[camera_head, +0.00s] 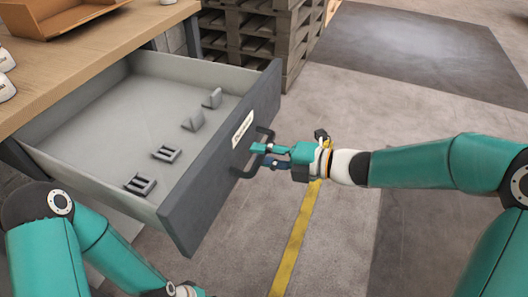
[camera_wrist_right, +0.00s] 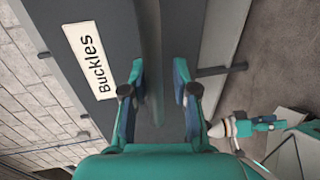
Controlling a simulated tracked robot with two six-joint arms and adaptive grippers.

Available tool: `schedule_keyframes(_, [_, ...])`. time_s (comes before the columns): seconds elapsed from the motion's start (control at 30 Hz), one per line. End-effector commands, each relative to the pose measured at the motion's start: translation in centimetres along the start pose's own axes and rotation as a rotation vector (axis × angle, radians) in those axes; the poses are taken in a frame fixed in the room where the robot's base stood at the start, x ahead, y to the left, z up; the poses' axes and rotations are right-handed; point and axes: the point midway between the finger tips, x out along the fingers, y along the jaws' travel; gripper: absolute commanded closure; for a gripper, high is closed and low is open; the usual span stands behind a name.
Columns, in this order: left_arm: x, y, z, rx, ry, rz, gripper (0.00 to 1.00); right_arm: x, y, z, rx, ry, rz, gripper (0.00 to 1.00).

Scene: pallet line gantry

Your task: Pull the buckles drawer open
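The buckles drawer (camera_head: 205,178) is a grey drawer with a dark front, pulled well out from under the wooden bench. A white label reading "Buckles" (camera_wrist_right: 90,60) is on its front and also shows in the head view (camera_head: 243,129). My right gripper (camera_head: 262,155) is at the dark bar handle (camera_head: 243,172). In the right wrist view its two fingers (camera_wrist_right: 158,90) stand on either side of the bar, with a gap visible beside it. My left gripper (camera_wrist_right: 265,123) is apart from the drawer; its finger opening is too small to judge.
Several small grey buckles (camera_head: 140,184) lie in the drawer. The wooden bench top (camera_head: 85,62) holds a brown tray (camera_head: 60,20) and white items at the left edge. Stacked pallets (camera_head: 265,40) stand behind. The floor right of the drawer is clear, with a yellow line (camera_head: 295,240).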

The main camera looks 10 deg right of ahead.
Motion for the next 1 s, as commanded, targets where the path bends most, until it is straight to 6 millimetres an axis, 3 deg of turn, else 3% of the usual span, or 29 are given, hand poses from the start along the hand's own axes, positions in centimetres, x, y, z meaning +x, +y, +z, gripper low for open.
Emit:
schedule_keyframes(0.47, [-0.1,0.0,0.0,0.0,0.0,0.0,0.6,-0.6,0.3,0.2,-0.003,-0.004,0.007,0.59])
schedule_keyframes(0.67, [-0.1,0.0,0.0,0.0,0.0,0.0,0.6,-3.5,0.3,0.2,-0.003,-0.007,0.006,0.59])
schedule_keyframes(1.0, [-0.1,0.0,0.0,0.0,0.0,0.0,0.6,-10.0,0.1,0.2,-0.003,-0.006,0.006,0.59])
